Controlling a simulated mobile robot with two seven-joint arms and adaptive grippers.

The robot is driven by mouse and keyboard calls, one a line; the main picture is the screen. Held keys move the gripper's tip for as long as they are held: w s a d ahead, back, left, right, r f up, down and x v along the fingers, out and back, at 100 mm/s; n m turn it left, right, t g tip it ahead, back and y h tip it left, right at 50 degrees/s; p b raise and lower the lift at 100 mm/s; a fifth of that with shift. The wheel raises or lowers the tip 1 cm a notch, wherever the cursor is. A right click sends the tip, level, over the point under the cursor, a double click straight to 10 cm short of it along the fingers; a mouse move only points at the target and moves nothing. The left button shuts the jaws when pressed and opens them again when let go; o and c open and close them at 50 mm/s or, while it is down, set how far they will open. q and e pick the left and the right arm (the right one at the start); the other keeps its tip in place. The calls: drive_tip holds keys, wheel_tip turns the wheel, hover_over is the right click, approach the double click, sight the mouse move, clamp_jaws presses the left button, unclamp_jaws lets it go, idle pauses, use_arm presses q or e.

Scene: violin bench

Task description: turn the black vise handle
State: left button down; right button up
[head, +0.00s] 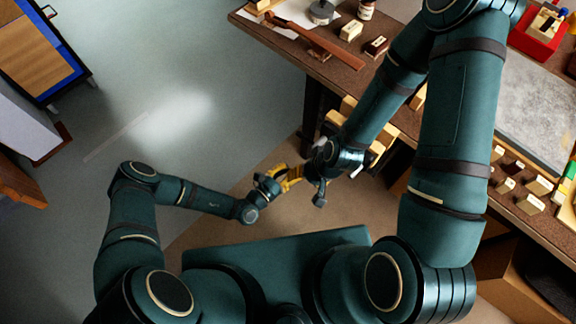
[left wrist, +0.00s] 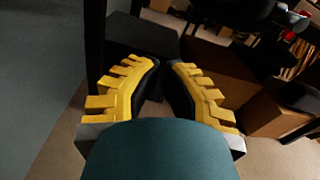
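I cannot make out the black vise handle in either view; my right arm (head: 455,110) covers part of the bench. My left gripper (head: 288,179), with yellow fingers, is low in front of the bench, beside my right wrist. In the left wrist view its two fingers (left wrist: 164,68) lean toward each other with a narrow gap between the tips and nothing held there. My right arm reaches down and left, ending at a dark wrist (head: 338,158) below the bench edge. Its fingers are too small and overlapped to read.
The brown bench (head: 285,45) holds a wooden neck-like piece (head: 312,42), a round jar (head: 321,11), a red box (head: 541,36), a grey mat (head: 535,105) and several small labelled blocks. A cardboard box (left wrist: 277,106) and a dark box (left wrist: 138,38) show low down. Open floor lies left.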

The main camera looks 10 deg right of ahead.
use_arm(q)
drive_tip(key=w+d+r+b, duration=0.1)
drive_tip(key=w+d+r, duration=0.2)
drive_tip(key=w+d, duration=0.3)
drive_tip(key=shift+d+r, duration=0.3)
drive_tip(key=shift+r, duration=0.05)
drive_tip(key=shift+w+a+r+m+p, duration=0.15)
drive_tip(key=shift+r+m+p, duration=0.6)
drive_tip(key=shift+p, duration=0.45)
drive_tip(key=shift+f, duration=0.1)
